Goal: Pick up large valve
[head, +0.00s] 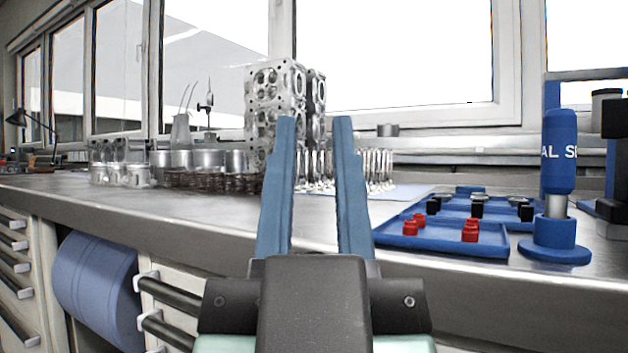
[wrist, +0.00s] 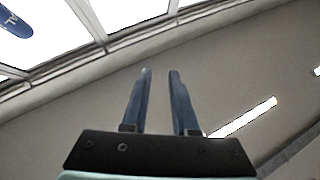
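Several silver valves (head: 378,168) stand upright in rows on the bench, behind and between my gripper's fingers in the head view. More of them (head: 316,168) show in the gap between the fingers. I cannot tell from here which are the large ones. My gripper (head: 315,120) is open and empty, raised in front of the bench with its fingers pointing up. The left finger hides part of the valve rows. In the wrist view my gripper (wrist: 160,72) has two parted blue fingers with nothing between them; no valve shows there.
A metal cylinder head (head: 275,95) stands tall behind the left finger. Cylinders and other metal parts (head: 205,160) lie to its left. A blue tray (head: 440,242) with red and black pieces and a blue seal tool (head: 558,150) stand right. The bench's front left is clear.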

